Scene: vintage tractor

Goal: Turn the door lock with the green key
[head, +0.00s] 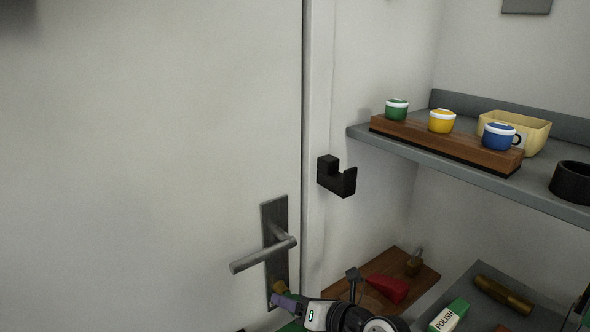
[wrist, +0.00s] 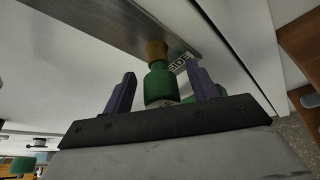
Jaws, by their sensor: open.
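The door lock's brass cylinder (head: 280,287) sits low on the dark plate below the lever handle (head: 262,255). In the wrist view the green key (wrist: 160,84) stands at the brass cylinder (wrist: 156,50), lined up with it and seemingly in it. My gripper (head: 284,300) is at the lock in the head view. In the wrist view my gripper (wrist: 160,75) is open, with one purple finger on each side of the green key and gaps showing. In the head view the key is mostly hidden by my gripper.
A label reading "SIDE" (wrist: 180,63) is beside the lock. A black hook (head: 337,178) is on the wall right of the door. A grey shelf (head: 400,150) carries green, yellow and blue cups. Below are a red object (head: 388,289) on a wooden board and a polish box (head: 448,317).

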